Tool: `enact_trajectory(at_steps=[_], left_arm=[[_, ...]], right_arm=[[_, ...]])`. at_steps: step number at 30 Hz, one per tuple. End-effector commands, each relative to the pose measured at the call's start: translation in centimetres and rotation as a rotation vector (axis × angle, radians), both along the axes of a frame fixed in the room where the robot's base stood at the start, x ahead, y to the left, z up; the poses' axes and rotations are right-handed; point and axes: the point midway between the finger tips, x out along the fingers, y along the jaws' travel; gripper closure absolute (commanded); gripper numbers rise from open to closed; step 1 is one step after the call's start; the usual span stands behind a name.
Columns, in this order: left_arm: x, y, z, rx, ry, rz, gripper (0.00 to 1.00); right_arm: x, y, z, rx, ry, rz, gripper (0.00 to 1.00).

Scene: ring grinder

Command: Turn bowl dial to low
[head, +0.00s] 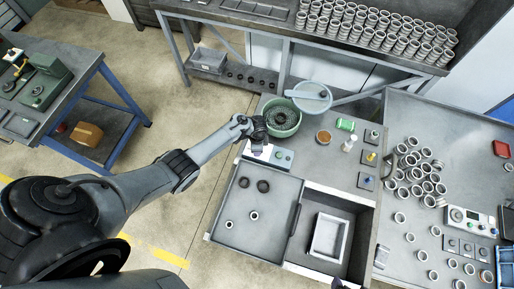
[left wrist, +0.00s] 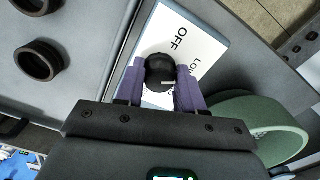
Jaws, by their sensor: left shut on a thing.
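The bowl dial is a round black knob (left wrist: 160,73) on a white label panel (left wrist: 208,42) in the left wrist view. The panel reads OFF above the knob and a partly covered "Lo..." to its right. A small pale mark shows on the knob's lower right; I cannot tell which setting it points at. My left gripper (left wrist: 160,88) is shut on the knob, with a purple finger on each side. In the head view my left gripper (head: 257,134) is over the control box (head: 282,157) and hides the knob.
A green bowl (head: 283,117) filled with dark rings stands just behind the control box; its rim (left wrist: 275,123) is close to my gripper's right. Dark rings (head: 263,185) lie on the grey tray in front. A white bin (head: 328,236) is front right. Many metal rings (head: 415,170) cover the right table.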

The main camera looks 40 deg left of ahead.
Motion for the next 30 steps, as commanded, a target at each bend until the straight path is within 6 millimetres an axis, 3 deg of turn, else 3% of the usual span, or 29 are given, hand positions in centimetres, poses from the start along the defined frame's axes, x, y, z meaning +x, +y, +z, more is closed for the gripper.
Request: enact_trajectory(at_steps=[4, 5, 9, 20, 26, 30], left_arm=[[0.0, 0.0, 0.0, 0.000, 0.000, 0.001, 0.93], [0.0, 0.0, 0.0, 0.000, 0.000, 0.001, 0.59], [0.0, 0.0, 0.0, 0.000, 0.000, 0.002, 0.38], [0.0, 0.0, 0.3, -0.001, -0.002, 0.002, 0.37], [0.0, 0.0, 2.5, -0.001, -0.002, 0.002, 0.37], [0.1, 0.0, 5.0, -0.002, -0.004, 0.003, 0.37]], right_arm=[[0.0, 0.0, 0.0, 0.000, 0.000, 0.000, 0.11], [0.0, 0.0, 0.0, 0.000, 0.000, 0.000, 0.11], [0.0, 0.1, 0.0, 0.003, -0.001, -0.001, 0.11], [0.0, 0.2, 0.2, 0.010, -0.001, -0.006, 0.11], [0.0, 0.2, 1.0, 0.010, -0.001, -0.006, 0.11], [0.0, 0.2, 1.7, 0.010, -0.001, -0.006, 0.11]])
